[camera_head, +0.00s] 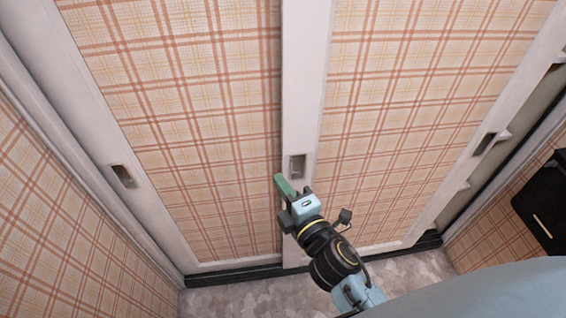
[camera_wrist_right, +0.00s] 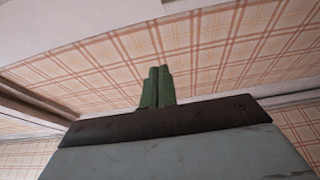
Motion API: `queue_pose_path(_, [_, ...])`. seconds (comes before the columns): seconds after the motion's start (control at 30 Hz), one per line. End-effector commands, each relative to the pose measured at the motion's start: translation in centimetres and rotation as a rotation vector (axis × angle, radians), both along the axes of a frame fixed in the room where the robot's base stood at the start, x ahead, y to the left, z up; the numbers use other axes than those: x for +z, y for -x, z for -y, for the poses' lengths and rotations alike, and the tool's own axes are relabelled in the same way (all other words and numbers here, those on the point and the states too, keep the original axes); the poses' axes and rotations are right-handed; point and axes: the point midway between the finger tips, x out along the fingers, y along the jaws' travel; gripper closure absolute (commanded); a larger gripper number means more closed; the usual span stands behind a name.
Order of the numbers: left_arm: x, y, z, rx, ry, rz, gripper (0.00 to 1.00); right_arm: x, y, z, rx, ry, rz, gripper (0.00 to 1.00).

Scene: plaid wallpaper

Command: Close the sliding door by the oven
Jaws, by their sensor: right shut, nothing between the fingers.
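Two sliding doors with plaid panels and white frames stand in front of me, a left door (camera_head: 185,120) and a right door (camera_head: 395,100). The right door has recessed pulls on its middle stile (camera_head: 298,165) and right stile (camera_head: 485,143). An open gap with shelf edges (camera_head: 535,110) shows to the right of its right edge. My right gripper (camera_head: 284,187), with green fingers, is shut and empty near the middle stile, just below and left of its pull. In the right wrist view its fingers (camera_wrist_right: 156,88) are together against plaid; contact cannot be told. My left gripper is out of view.
A black appliance, likely the oven (camera_head: 545,205), stands at the right edge beside a plaid wall. Another plaid wall (camera_head: 60,220) is on the left. The left door has a recessed pull (camera_head: 122,176). A dark base strip and patterned floor (camera_head: 235,300) run below the doors.

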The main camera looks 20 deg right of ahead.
Motion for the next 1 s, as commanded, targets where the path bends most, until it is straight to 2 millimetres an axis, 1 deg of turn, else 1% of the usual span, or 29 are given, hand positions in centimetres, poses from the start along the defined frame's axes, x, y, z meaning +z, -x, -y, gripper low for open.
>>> queue_pose_path(0.17, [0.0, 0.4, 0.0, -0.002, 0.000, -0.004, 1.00, 0.1, -2.4, -0.2, 0.001, 0.002, 0.002, 1.00])
queue_pose_path(0.3, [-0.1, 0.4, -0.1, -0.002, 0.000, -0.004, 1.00, 0.1, -5.1, -0.5, 0.000, 0.001, 0.002, 1.00])
queue_pose_path(0.5, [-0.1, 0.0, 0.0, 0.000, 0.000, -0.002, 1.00, -0.1, -8.9, -0.9, -0.001, -0.002, 0.000, 1.00])
queue_pose_path(0.57, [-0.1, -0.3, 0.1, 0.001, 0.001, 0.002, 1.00, 0.0, -9.9, -0.9, -0.001, -0.002, 0.000, 1.00])
queue_pose_path(0.6, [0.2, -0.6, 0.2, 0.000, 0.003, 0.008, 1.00, -0.2, -9.3, 0.1, -0.002, 0.003, -0.005, 1.00])
queue_pose_path(0.73, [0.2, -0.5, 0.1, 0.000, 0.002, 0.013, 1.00, -0.1, -8.8, 1.8, -0.002, 0.001, -0.004, 1.00])
queue_pose_path(0.9, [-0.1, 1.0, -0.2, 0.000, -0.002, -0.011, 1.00, -0.1, -8.6, 2.9, -0.001, -0.003, -0.004, 1.00])
queue_pose_path(1.0, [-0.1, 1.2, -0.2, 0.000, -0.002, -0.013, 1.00, -0.1, -8.5, 3.0, -0.001, -0.003, -0.003, 1.00])
